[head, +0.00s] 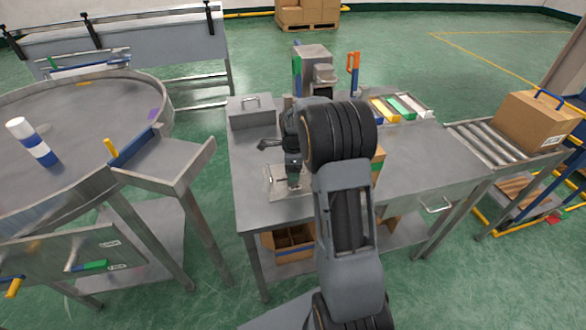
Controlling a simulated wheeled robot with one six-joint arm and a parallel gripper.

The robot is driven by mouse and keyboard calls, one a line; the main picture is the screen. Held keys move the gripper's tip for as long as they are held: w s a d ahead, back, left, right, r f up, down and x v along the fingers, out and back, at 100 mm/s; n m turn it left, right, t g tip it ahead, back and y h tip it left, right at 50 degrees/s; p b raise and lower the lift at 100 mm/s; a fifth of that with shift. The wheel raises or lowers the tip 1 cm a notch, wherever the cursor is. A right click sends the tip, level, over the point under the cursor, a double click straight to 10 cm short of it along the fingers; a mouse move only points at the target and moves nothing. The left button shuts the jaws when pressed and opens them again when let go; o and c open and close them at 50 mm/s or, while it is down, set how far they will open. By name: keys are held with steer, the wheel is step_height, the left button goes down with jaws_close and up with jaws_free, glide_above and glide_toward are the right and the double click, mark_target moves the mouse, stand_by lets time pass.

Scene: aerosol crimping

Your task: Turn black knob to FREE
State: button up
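My gripper (293,184) points down at the left part of the steel bench (250,210), low over a small light metal plate or fixture (272,195). My own arm covers much of the middle of the bench. The fingers are too small to tell whether they are open or shut. I cannot pick out the black knob or any FREE marking; it may be hidden behind my arm or gripper. A grey machine (313,58) with a green side panel stands at the back of the bench, its lower part hidden by my arm.
A grey lidded box (251,112) is at the bench's back left, and an orange-handled tool (353,68) stands at the back. Coloured trays (400,108) lie at back right. A round table (60,115) is left; a roller conveyor (487,143) with a carton (530,122) is right.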

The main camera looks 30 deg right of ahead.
steer(key=c, duration=0.9)
steer(key=n, duration=0.4)
steer(key=shift+n, duration=0.3)
steer(key=n+p, duration=0.1)
steer(key=n, duration=0.3)
steer(key=shift+w+n, duration=0.15)
steer(key=shift+n, duration=0.15)
steer(key=n, duration=0.4)
steer(key=shift+w, duration=0.1)
steer(key=shift+a+n, duration=0.1)
steer(key=shift+n, duration=2.2)
